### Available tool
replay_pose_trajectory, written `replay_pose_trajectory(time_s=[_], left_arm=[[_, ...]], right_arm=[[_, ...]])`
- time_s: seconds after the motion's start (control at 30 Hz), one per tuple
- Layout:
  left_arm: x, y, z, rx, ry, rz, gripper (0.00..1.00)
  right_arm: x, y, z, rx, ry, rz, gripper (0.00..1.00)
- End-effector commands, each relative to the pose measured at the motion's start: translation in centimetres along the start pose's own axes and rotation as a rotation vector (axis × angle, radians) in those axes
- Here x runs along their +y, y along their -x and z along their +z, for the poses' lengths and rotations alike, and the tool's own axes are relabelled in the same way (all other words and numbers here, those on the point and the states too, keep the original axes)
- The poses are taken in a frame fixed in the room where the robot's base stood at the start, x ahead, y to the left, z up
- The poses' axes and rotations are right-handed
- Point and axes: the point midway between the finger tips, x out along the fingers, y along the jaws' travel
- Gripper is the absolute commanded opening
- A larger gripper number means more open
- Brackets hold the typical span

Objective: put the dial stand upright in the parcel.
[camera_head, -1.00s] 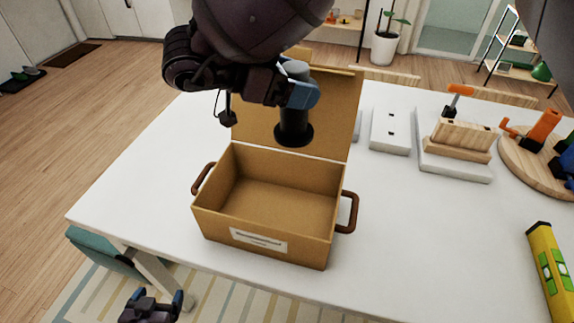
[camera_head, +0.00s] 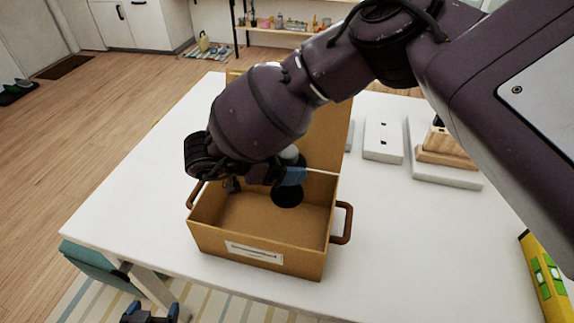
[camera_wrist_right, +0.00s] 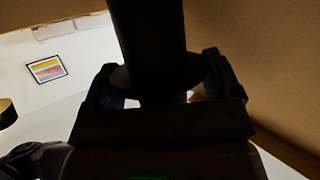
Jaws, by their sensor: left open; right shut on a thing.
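The parcel (camera_head: 262,262) is an open brown cardboard box with its lid raised at the back and a brown handle on each side. My right gripper (camera_head: 291,176) is shut on the dial stand (camera_head: 287,197), over the back part of the box opening. The stand looks upright, with its black round base downward and its pale top partly hidden by my arm. I cannot tell whether the base touches the box floor. The stand also shows as a dark shape between the fingers in the right wrist view (camera_wrist_right: 150,40).
The white table (camera_head: 130,190) is clear left of the box. To the right are a white block with two holes (camera_head: 383,138), a wooden block on a white base (camera_head: 445,150) and a yellow level (camera_head: 545,275). My right arm covers much of the back right.

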Motion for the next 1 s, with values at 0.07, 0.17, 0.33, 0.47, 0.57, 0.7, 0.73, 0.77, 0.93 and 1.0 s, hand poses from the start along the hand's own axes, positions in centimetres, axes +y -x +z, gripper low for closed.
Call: replay_pose_trajectory(time_s=[0.07,0.17,0.33,0.47,0.57,0.7,0.73,0.77,0.93,1.0], left_arm=[[0.0,0.0,-0.1,-0.001,0.001,0.000,0.81],[0.0,0.1,-0.1,-0.001,0.001,0.000,0.81],[0.0,0.0,0.0,-0.001,0.002,0.000,0.81],[0.1,0.0,0.2,-0.002,0.002,0.000,0.81],[0.1,-0.1,0.4,-0.003,0.002,0.000,0.81],[0.1,-0.3,0.7,-0.004,0.002,0.000,0.81],[0.1,-0.3,0.7,-0.004,0.002,0.000,0.81],[0.1,-0.4,0.7,-0.004,0.002,0.000,0.81],[0.1,-0.5,0.9,-0.002,0.002,0.000,0.81],[0.1,-0.5,0.8,-0.001,0.002,0.000,0.81]], right_arm=[[0.1,-0.4,1.0,0.000,0.001,0.003,0.22],[0.0,-0.7,1.7,0.001,-0.001,0.001,0.22],[0.0,-0.7,1.7,0.001,-0.001,0.000,0.22],[0.0,-0.8,1.9,0.001,-0.001,0.000,0.22],[0.0,-0.9,2.1,0.001,-0.001,0.000,0.22],[0.0,-1.0,2.4,0.001,-0.001,0.000,0.22],[0.0,-1.0,2.5,0.001,-0.001,0.000,0.22],[0.0,-1.1,2.6,0.001,-0.001,0.000,0.22],[0.0,-1.2,2.9,0.001,-0.001,0.000,0.22],[0.0,-1.2,2.9,0.001,-0.001,0.000,0.22]])
